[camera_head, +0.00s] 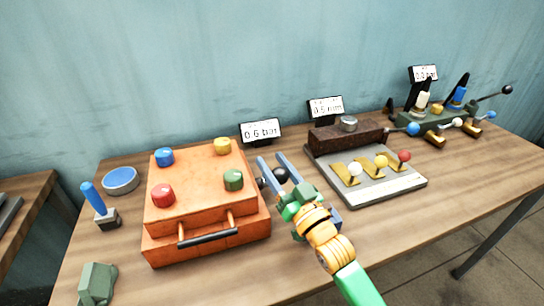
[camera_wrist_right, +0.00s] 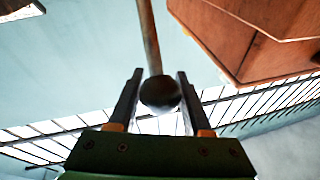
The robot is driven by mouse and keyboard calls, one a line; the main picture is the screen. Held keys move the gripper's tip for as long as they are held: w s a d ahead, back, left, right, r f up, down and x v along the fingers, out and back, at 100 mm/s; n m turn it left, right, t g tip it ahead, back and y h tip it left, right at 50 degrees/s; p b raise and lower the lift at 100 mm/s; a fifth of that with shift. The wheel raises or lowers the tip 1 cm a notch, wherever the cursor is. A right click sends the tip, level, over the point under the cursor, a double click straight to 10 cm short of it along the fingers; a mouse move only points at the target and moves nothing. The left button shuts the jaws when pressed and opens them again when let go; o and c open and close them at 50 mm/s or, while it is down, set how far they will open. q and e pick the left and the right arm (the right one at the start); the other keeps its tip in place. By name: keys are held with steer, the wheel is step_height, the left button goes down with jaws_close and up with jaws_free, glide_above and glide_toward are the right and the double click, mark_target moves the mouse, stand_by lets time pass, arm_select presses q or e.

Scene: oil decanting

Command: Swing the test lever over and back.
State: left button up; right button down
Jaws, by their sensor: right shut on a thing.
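A lever with a dark ball knob (camera_head: 281,175) stands at the right side of the orange box (camera_head: 205,205). My right gripper (camera_head: 272,158) has its two blue-grey fingers around this knob. In the right wrist view the knob (camera_wrist_right: 160,92) sits between the fingers of the gripper (camera_wrist_right: 159,74), at the end of a thin rod (camera_wrist_right: 149,35) that runs up out of the picture. The lever's foot is hard to make out in the head view, near the box and behind the fingers. My left gripper is not in view.
The orange box carries red, blue, yellow and green knobs and a front handle (camera_head: 207,238). A "0.6 bar" display (camera_head: 260,131) stands behind. At right is a grey plate (camera_head: 388,190) with three ball-topped levers. A blue-handled stick (camera_head: 93,197) stands at left.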

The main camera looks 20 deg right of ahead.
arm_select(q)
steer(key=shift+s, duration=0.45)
arm_select(e)
steer(key=shift+s+f, duration=0.75)
steer(key=shift+s, duration=0.2)
